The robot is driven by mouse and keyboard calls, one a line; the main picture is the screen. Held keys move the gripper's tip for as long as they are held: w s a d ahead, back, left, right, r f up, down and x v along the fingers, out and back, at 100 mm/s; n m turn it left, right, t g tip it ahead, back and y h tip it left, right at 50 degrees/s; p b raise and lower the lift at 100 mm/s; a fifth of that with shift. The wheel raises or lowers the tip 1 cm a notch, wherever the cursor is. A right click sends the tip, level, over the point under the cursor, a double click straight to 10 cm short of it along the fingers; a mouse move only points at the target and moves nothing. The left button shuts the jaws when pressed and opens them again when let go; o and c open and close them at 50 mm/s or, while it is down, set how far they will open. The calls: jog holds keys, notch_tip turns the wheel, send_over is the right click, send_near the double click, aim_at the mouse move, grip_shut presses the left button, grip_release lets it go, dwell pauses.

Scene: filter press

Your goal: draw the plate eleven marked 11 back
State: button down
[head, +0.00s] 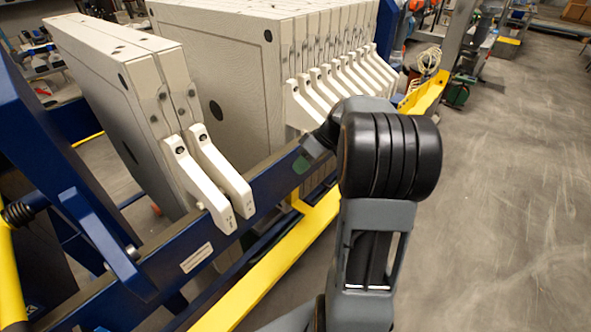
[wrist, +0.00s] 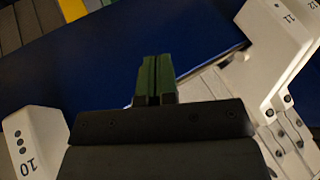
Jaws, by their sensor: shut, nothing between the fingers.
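In the wrist view the white handle marked 11 (wrist: 272,48) is at the upper right, its plate end running down the right edge. My gripper (wrist: 157,62) has its green fingers closed together, with nothing between them. The fingertips show over the blue rail, left of handle 11, with a gap between. The handle marked 10 (wrist: 32,142) is at the lower left, so the fingers lie between the two handles. In the head view a green patch of my gripper (head: 302,165) shows at the rail; my arm hides the rest. The handle marks are too small to read there.
In the head view two plates (head: 115,80) stand apart at left, with a wide gap before the packed stack (head: 215,65). A blue rail (head: 262,187) and yellow bar (head: 275,277) run along the press. Handle 12 (wrist: 312,8) is just beyond 11. The right floor is clear.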

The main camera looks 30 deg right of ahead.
jog(key=v, duration=0.9)
jog(key=w+a, duration=0.2)
jog(key=w, duration=0.1)
jog(key=w+a+g+p, duration=0.1)
jog(key=w+a, duration=0.1)
jog(key=w+a+g+p, duration=0.1)
jog(key=w+a, duration=0.1)
jog(key=w, duration=0.1)
jog(key=shift+w+a+f+m+y, duration=0.15)
jog(key=shift+w+a+m+y, duration=0.15)
jog(key=shift+w+y, duration=0.1)
jog(key=w+a+f+g+y+p, duration=0.1)
jog(key=w+a+f+g+p, duration=0.4)
jog(key=w+a, duration=0.6)
jog(key=s+a+f+t, duration=0.1)
jog(key=s+a+f, duration=0.3)
jog(key=a+f, duration=0.3)
jog(key=shift+a+f+m+b, duration=0.3)
jog(key=shift+a+b, duration=0.15)
jog(key=shift+a, duration=0.5)
